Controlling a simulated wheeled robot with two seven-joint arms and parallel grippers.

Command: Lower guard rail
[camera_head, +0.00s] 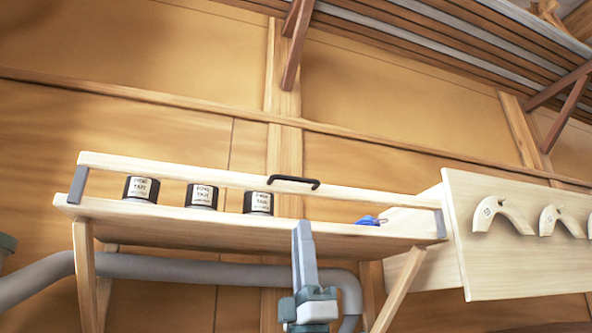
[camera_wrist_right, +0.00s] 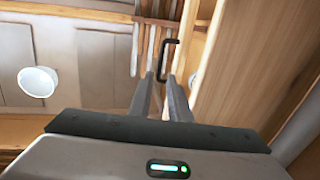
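The guard rail (camera_head: 225,177) is a long pale wooden bar, raised above the front of the shelf (camera_head: 200,226) on grey end links (camera_head: 78,184). A black handle (camera_head: 294,182) sits on its top edge near the middle, and also shows in the right wrist view (camera_wrist_right: 163,62). My right gripper (camera_head: 301,225) points up in front of the shelf edge, below the handle. In the wrist view its two fingers (camera_wrist_right: 162,82) stand apart with nothing between them, and the handle lies just beyond the tips. My left gripper is not in view.
Three dark labelled tins (camera_head: 201,196) and a blue item (camera_head: 370,220) stand on the shelf behind the rail. A pale board (camera_head: 510,262) with curved wooden pieces is at the right. A grey pipe (camera_head: 190,268) runs below the shelf.

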